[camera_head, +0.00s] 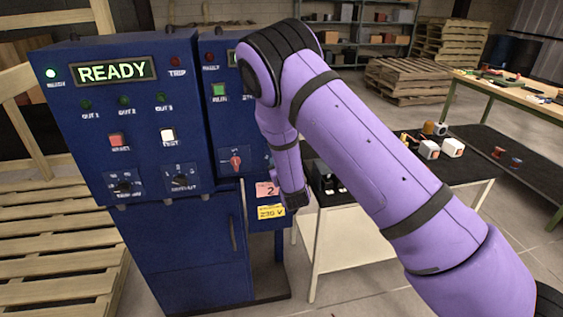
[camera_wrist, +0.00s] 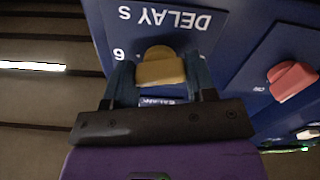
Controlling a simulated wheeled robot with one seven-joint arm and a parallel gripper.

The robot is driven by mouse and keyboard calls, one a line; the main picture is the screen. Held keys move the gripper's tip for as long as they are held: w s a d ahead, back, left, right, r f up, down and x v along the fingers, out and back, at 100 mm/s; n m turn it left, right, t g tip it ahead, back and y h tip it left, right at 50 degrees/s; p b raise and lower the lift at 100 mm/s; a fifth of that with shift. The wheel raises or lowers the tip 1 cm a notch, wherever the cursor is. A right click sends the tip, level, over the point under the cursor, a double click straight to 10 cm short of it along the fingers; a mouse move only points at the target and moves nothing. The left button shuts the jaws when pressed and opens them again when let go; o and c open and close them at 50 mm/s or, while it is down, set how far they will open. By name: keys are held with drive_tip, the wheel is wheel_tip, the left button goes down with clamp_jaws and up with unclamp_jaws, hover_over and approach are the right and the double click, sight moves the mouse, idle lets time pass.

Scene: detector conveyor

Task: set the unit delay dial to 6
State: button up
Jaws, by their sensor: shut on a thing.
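In the wrist view, a yellow dial knob (camera_wrist: 160,68) sits on a blue panel plate (camera_wrist: 206,22) that reads "DELAY S" upside down. A white "6" shows on the plate just left of the knob. My gripper (camera_wrist: 162,78) has its two fingers on either side of the knob, shut on it. Other scale numbers and the knob's pointer are hidden or unclear, so the setting cannot be read. In the head view my arm covers the yellow dial and the fingers.
A red knob (camera_wrist: 292,80) is beside the plate in the wrist view; a red switch (camera_head: 236,162) shows in the head view. The blue cabinet (camera_head: 120,180) has a lit "READY" display (camera_head: 113,71). A black-topped table (camera_head: 345,190) stands right, behind my arm.

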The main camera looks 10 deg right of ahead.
drive_tip(key=shift+f+m, duration=0.1)
drive_tip(key=shift+m, duration=1.4)
drive_tip(key=o, duration=0.9)
drive_tip(key=shift+o, duration=0.2)
drive_tip(key=shift+s, duration=0.1)
drive_tip(key=s, duration=1)
drive_tip(key=shift+s, duration=0.3)
